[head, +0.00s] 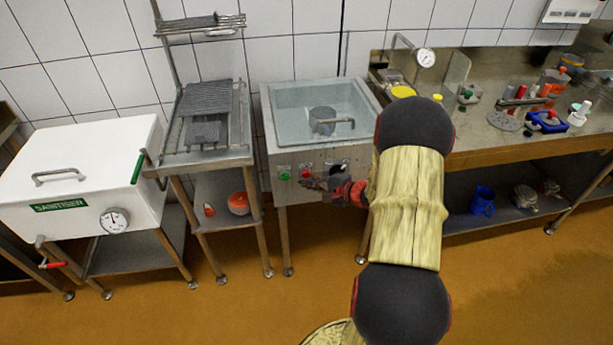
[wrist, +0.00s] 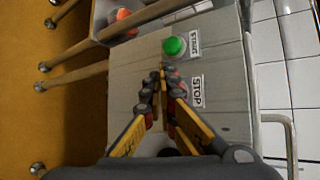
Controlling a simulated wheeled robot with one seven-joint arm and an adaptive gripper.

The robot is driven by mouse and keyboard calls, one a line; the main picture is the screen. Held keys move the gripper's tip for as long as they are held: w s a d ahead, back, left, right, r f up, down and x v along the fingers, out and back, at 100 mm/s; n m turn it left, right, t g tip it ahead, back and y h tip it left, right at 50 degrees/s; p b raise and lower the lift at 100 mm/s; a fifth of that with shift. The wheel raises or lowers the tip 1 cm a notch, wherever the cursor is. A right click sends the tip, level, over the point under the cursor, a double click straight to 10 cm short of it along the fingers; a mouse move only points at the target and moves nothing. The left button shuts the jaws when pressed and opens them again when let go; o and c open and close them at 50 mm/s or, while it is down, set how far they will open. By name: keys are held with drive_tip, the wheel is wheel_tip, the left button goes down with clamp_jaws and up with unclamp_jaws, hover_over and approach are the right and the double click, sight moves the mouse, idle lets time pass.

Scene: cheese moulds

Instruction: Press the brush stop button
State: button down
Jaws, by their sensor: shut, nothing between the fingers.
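The sink unit's front panel (head: 300,190) carries a green start button (head: 284,176) and a red button (head: 306,174) to its right. In the wrist view the green button (wrist: 174,46) sits beside a START label, and a STOP label (wrist: 197,92) is next to my fingertips. The red button is mostly hidden behind the fingers there, with only a little red showing. My gripper (wrist: 163,72) is shut and empty, its tips in front of the red button. I cannot tell whether they touch it. In the head view my gripper (head: 312,184) is at the panel, just below the red button.
The sink basin (head: 290,95) holds a grey cylindrical part under water. A drain rack (head: 208,110) and a white sanitiser box (head: 85,160) stand to the left. A steel counter (head: 480,135) with tools is on the right. My arm covers part of the panel's right side.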

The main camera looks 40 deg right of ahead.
drive_tip(key=shift+w+d, duration=0.1)
drive_tip(key=shift+w, duration=0.05)
drive_tip(key=shift+w+d+b, duration=0.15)
drive_tip(key=shift+w+b, duration=0.05)
drive_tip(key=shift+b, duration=0.2)
drive_tip(key=shift+w+d+b, duration=0.25)
drive_tip(key=shift+w+b, duration=0.05)
drive_tip(key=shift+w, duration=0.15)
idle(0.9)
drive_tip(key=shift+s, duration=0.15)
drive_tip(key=shift+s+a, duration=0.45)
drive_tip(key=shift+s, duration=0.2)
drive_tip(key=shift+b, duration=0.3)
drive_tip(key=shift+s+a+b, duration=0.15)
drive_tip(key=shift+s+a, duration=0.3)
drive_tip(key=shift+s, duration=0.25)
drive_tip(key=shift+s+a+b, duration=0.1)
drive_tip(key=shift+s+a, duration=0.35)
drive_tip(key=shift+s, duration=0.3)
drive_tip(key=shift+s+a+b, duration=0.15)
drive_tip(key=shift+s+a, duration=0.3)
drive_tip(key=shift+s, duration=0.25)
